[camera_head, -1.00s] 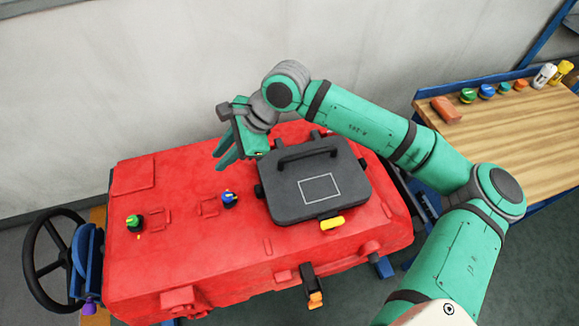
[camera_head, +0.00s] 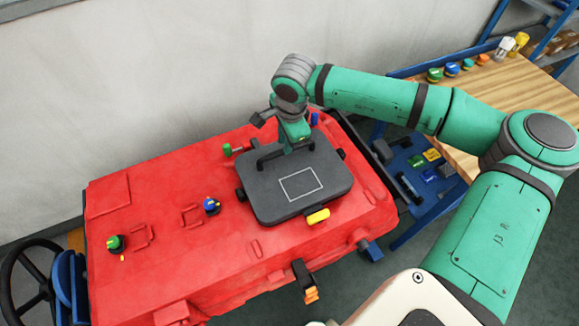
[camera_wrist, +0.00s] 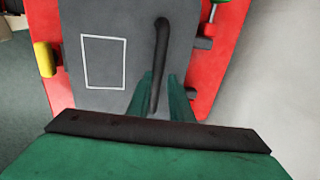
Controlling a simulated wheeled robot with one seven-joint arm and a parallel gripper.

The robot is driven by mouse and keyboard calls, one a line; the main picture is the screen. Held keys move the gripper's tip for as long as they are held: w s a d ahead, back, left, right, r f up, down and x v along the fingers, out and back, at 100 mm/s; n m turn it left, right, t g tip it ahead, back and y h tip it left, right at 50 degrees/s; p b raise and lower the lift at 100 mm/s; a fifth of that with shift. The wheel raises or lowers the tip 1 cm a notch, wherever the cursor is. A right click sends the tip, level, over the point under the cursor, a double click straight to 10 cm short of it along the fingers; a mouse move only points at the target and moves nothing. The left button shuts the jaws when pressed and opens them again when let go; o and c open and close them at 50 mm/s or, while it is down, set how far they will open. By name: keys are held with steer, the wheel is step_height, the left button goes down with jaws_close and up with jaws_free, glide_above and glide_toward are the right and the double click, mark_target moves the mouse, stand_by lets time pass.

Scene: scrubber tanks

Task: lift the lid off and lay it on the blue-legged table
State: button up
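The dark grey lid (camera_head: 320,190) with a pale square outline lies flat on top of the red tank (camera_head: 150,220). Its black bar handle (camera_head: 268,160) stands along the far edge, and the handle also shows in the wrist view (camera_wrist: 161,50). My gripper (camera_head: 291,146) points down at the handle. In the wrist view my two green fingers (camera_wrist: 162,95) are apart on either side of the handle, with a gap visible. The blue-legged table (camera_head: 520,80) has a wooden top and stands at the right; its near part is hidden by my arm.
A yellow knob (camera_head: 318,216) sits at the lid's near edge and a green one (camera_head: 229,150) beyond its far left corner. Several coloured items (camera_head: 452,67) line the table's back edge. A blue lower shelf (camera_head: 425,165) holds small parts. A black handwheel (camera_head: 25,275) is at the left.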

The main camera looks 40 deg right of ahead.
mark_target(291, 163)
steer(key=shift+s+d+f, duration=0.2)
steer(key=shift+f, duration=0.2)
steer(key=f, duration=0.4)
steer(key=shift+w+d+f, duration=0.15)
steer(key=shift+w+f, duration=0.05)
steer(key=shift+w, duration=0.15)
steer(key=shift+c, duration=0.2)
jaws_close()
